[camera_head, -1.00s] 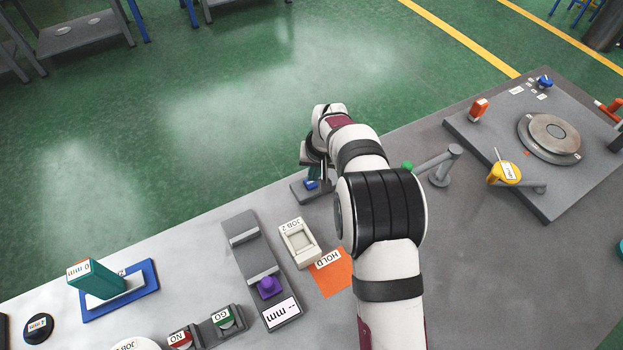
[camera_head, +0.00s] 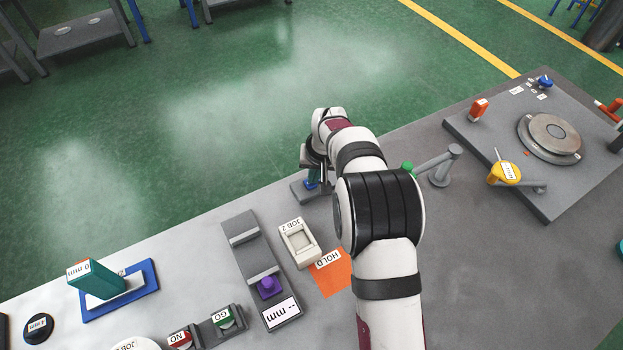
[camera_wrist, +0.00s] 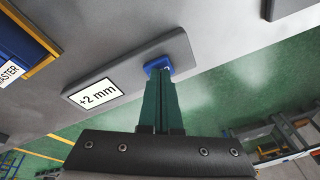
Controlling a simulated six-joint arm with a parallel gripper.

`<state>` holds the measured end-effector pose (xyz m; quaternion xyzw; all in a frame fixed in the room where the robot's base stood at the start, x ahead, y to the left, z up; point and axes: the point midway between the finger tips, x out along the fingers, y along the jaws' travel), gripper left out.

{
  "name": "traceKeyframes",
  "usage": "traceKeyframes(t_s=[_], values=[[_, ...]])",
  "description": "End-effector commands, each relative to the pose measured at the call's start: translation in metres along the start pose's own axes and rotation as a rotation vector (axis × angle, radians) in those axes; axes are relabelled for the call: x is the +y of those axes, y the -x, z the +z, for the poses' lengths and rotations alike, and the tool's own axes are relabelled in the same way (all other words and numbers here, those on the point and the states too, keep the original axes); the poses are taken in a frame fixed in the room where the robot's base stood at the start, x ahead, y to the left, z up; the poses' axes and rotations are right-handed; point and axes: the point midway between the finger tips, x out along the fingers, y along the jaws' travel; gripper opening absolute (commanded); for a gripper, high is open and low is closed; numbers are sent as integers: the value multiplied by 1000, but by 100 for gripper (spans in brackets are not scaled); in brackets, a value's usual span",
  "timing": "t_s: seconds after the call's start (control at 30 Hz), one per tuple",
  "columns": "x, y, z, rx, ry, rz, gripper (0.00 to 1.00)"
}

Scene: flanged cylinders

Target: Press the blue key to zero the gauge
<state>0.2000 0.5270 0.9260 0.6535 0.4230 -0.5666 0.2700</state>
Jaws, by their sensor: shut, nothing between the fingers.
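The gauge (camera_wrist: 130,75) is a grey bar on the bench, with a white display (camera_wrist: 94,93) reading "+2 mm" at one end. The blue key (camera_wrist: 158,64) sits at its other end. In the wrist view, my gripper (camera_wrist: 160,80) is shut and empty, its green fingertips over the blue key and hiding part of it. I cannot tell whether they touch or press it. In the head view, the gauge body (camera_head: 303,193) and the blue key (camera_head: 311,184) show at the bench's far edge, partly hidden by my gripper.
Left of my arm are a JOB 2 block (camera_head: 299,243), an orange HOLD patch (camera_head: 331,272), and a grey device with a purple key (camera_head: 268,287). GO (camera_head: 223,318) and NO (camera_head: 181,340) buttons stand near it. A grey plate (camera_head: 545,205) with a round disc lies right.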

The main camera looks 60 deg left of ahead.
Motion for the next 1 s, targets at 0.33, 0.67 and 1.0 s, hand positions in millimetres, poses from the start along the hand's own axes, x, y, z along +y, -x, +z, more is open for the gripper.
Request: traceKeyframes(t_s=[0.33,0.67,1.0], values=[[1,-4,1,0,0,0,0],[-1,4,-2,2,0,-1,0],[-5,37,-9,2,0,-1,0]])
